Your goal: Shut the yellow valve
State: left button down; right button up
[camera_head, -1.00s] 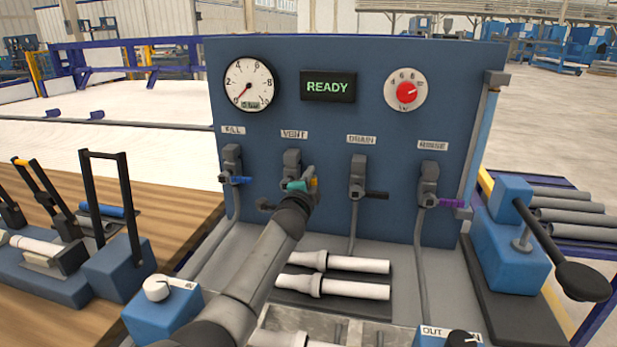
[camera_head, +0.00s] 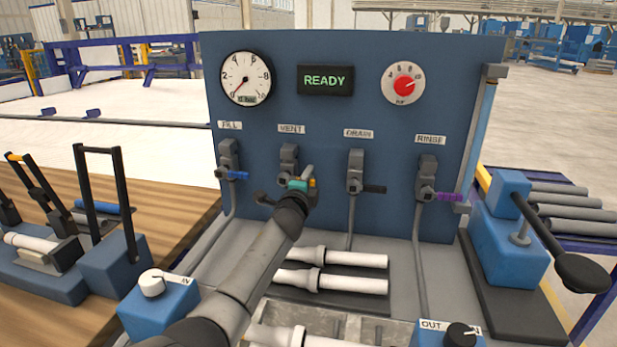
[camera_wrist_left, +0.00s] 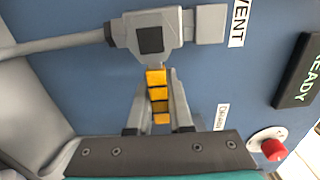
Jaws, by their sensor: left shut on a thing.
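The yellow valve is the one under the VENT label on the blue panel. My right gripper is out of view.
The FILL valve with a blue handle (camera_head: 237,175) is to the left. The DRAIN valve with a black handle (camera_head: 374,189) and the RINSE valve with a purple handle (camera_head: 449,197) are to the right. A gauge (camera_head: 246,78) and a READY display (camera_head: 325,80) sit above.

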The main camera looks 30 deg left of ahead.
pick_arm(q)
jog(key=c, duration=0.8)
grip_release()
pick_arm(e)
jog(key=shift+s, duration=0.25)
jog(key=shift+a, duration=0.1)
pick_arm(q)
jog(key=p+v, duration=0.4)
jog(key=v, duration=1.1)
jog(key=shift+s+d, duration=0.1)
jog(key=shift+s, duration=0.05)
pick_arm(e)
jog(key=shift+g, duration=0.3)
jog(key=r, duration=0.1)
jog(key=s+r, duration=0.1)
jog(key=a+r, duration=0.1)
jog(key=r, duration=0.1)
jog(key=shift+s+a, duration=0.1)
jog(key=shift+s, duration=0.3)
